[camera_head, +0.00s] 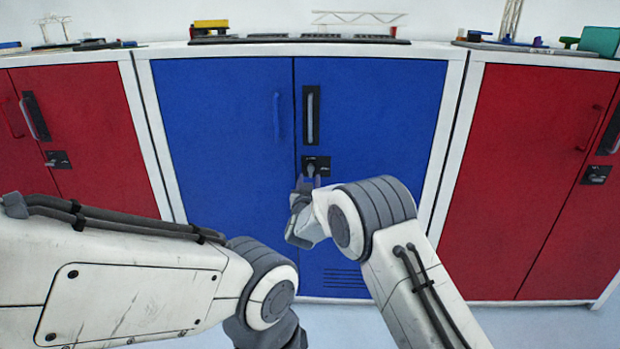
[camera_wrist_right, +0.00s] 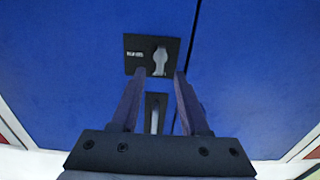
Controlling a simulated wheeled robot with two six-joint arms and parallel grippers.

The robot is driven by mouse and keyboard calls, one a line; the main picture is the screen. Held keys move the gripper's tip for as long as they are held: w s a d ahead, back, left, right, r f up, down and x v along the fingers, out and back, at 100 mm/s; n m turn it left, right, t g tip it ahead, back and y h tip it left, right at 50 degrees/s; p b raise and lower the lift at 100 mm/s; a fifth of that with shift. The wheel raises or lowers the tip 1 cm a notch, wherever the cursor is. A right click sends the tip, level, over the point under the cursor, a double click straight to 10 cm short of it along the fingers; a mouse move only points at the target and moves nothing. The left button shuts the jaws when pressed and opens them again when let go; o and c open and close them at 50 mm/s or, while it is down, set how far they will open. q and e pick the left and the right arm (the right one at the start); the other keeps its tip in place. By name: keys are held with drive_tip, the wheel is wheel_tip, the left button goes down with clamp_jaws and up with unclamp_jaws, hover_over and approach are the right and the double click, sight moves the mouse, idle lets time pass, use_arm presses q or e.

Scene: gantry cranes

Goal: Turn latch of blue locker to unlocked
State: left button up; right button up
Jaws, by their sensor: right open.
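The blue locker (camera_head: 225,130) stands straight ahead with both doors closed. Its latch (camera_head: 311,168) is a grey knob on a small black plate, below the long handle on the right door. In the right wrist view the latch knob (camera_wrist_right: 160,60) stands lengthwise up and down the picture. My right gripper (camera_head: 307,184) is open at the latch. In the right wrist view its fingertips (camera_wrist_right: 160,73) lie to the two sides of the knob's lower end. I cannot tell whether they touch it. My left gripper is out of view.
Red lockers stand to the left (camera_head: 85,130) and right (camera_head: 525,150). The long black handle plate (camera_head: 311,115) is above the latch, and a blue bar handle (camera_head: 277,117) is on the left door. Crane parts and dark trays (camera_head: 320,38) lie on top.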

sight(310, 171)
drive_tip(key=shift+w+b, duration=0.35)
drive_tip(key=shift+w, duration=1.85)
drive_tip(key=shift+c, duration=0.3)
clamp_jaws()
